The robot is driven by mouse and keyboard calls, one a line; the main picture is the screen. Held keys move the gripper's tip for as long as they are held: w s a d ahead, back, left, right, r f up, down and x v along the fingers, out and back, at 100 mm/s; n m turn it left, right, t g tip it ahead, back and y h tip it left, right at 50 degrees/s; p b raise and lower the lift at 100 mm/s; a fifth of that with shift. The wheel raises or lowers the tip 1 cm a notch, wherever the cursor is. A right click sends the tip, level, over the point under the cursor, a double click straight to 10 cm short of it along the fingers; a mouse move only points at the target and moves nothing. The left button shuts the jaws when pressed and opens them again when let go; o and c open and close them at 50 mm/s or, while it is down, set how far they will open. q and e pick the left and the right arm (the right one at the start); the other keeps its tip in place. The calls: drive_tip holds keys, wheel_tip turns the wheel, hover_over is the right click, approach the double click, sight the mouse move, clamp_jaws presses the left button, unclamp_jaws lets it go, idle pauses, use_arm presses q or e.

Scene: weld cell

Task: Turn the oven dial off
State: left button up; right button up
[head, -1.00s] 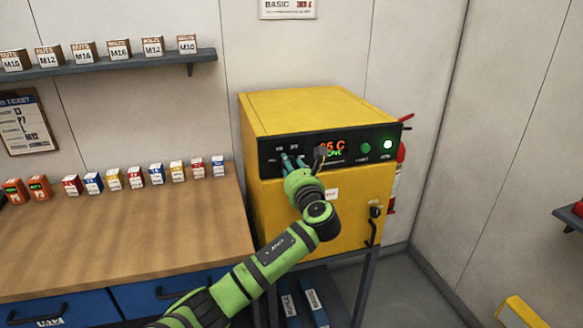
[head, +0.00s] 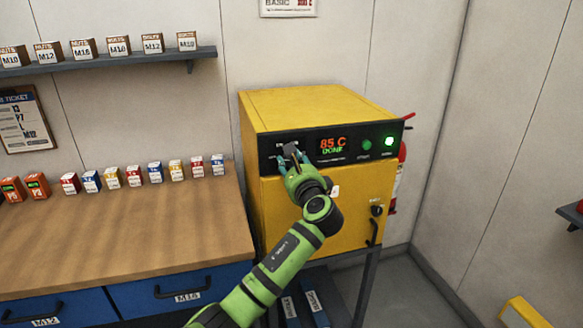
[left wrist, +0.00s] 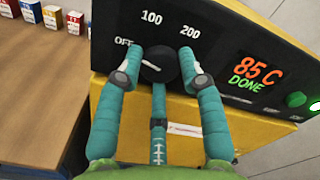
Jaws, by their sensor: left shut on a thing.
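The yellow oven (head: 330,210) stands against the wall with a black control panel. Its display (head: 332,145) reads 85 C DONE. The black dial (head: 291,150) is on the panel's left part; the left wrist view shows the dial (left wrist: 159,66) with marks OFF, 100 and 200 around it. Its white pointer line points left and slightly up, on the OFF side. My left gripper (head: 294,160) is shut on the dial, with a teal finger on each side and a third below in the left wrist view. My right gripper is not in view.
A wooden bench (head: 110,235) with a row of small boxes is left of the oven. A shelf (head: 110,66) with boxes hangs above it. A green button (head: 367,144) and a lit green lamp (head: 388,141) are on the panel's right. A handle (head: 372,232) projects from the oven's front.

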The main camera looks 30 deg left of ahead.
use_arm(q)
drive_tip(key=shift+d+f+n+b, duration=0.1)
drive_tip(key=shift+f+n+b, duration=0.15)
drive_tip(key=shift+n, duration=0.35)
drive_tip(key=shift+f+n+b, duration=0.15)
drive_tip(key=shift+n+b, duration=0.05)
drive_tip(key=shift+n, duration=0.4)
drive_tip(key=o, duration=1.1)
drive_tip(key=shift+w, duration=0.1)
drive_tip(key=shift+r, duration=0.2)
drive_tip(key=v, duration=1.2)
